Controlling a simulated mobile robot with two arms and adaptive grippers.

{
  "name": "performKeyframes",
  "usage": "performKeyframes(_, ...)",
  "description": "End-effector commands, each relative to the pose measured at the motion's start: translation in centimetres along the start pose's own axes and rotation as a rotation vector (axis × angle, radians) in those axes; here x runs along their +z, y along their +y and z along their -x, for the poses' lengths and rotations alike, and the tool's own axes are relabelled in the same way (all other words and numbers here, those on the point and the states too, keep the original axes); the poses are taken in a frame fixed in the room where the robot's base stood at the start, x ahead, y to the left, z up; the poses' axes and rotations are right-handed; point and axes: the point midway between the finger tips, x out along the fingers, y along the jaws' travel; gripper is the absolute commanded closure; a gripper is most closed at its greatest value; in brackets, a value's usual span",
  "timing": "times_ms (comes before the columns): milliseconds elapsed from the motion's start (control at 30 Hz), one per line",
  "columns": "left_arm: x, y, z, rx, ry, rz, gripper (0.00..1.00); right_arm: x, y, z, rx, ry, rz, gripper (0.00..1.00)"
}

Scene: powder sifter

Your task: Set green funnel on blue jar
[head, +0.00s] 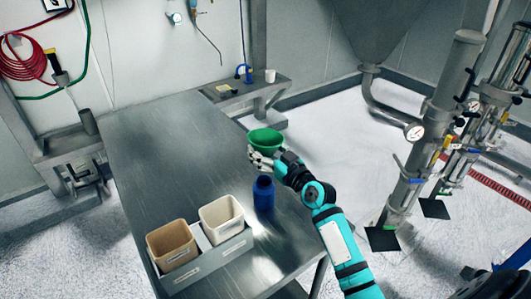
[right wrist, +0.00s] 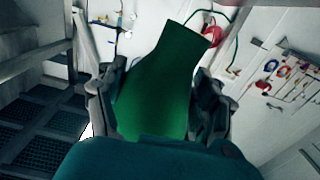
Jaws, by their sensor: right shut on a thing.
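The green funnel (head: 266,139) is in the head view, above the right edge of the steel table, wide mouth up. My right gripper (head: 259,161) is shut on it, just below the bowl. In the right wrist view the funnel (right wrist: 162,95) fills the middle between the two fingers of the gripper (right wrist: 158,95). The blue jar (head: 263,193) stands upright on the table near its right edge, with its open mouth up. The gripper and funnel are beyond the jar in the head view, apart from it. My left gripper is not in view.
A tan bin (head: 172,245) and a white bin (head: 221,219) stand in a grey holder (head: 212,263) at the table's near end, left of the jar. The far part of the table (head: 170,140) is clear. Steel pipes with a gauge (head: 414,132) stand at right.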

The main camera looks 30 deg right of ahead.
Motion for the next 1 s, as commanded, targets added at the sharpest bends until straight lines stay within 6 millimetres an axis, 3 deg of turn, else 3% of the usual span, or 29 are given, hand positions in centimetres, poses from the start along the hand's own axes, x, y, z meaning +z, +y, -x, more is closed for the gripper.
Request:
performKeyframes(33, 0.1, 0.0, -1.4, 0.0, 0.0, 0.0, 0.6, 1.3, -0.1, 0.0, -0.001, 0.002, 0.008, 0.68)
performKeyframes(600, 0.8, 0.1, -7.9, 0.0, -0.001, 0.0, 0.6, 6.9, -0.5, 0.2, -0.002, 0.025, 0.087, 0.68)
performKeyframes(1000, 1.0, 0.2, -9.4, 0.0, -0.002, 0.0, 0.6, 8.2, -0.6, 0.2, -0.002, 0.032, 0.11, 0.68)
